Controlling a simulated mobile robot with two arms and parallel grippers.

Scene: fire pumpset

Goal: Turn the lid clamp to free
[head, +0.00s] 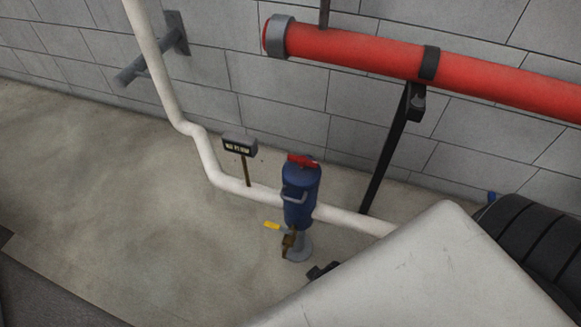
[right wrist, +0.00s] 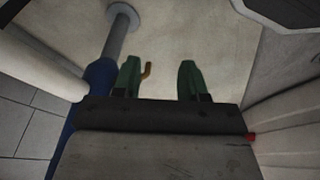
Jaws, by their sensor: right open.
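A blue upright canister (head: 298,207) stands on a grey stem in the head view. The red clamp (head: 303,160) lies across its lid. My right gripper (right wrist: 160,82) shows in the right wrist view, its two green fingers apart with no lid clamp between them. The canister's blue side (right wrist: 88,112) runs along the left there, with its grey stem (right wrist: 116,42) above. A small yellow-brown hooked piece (right wrist: 147,70) shows by the left finger; I cannot tell whether they touch. The clamp cannot be made out in the wrist view. My left gripper is not in view.
A white pipe (head: 215,172) runs behind the canister. A yellow-handled valve (head: 272,225) sticks out at its lower left. A small sign (head: 239,146) stands to its left. A red pipe (head: 360,52) crosses above. The floor at left is clear.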

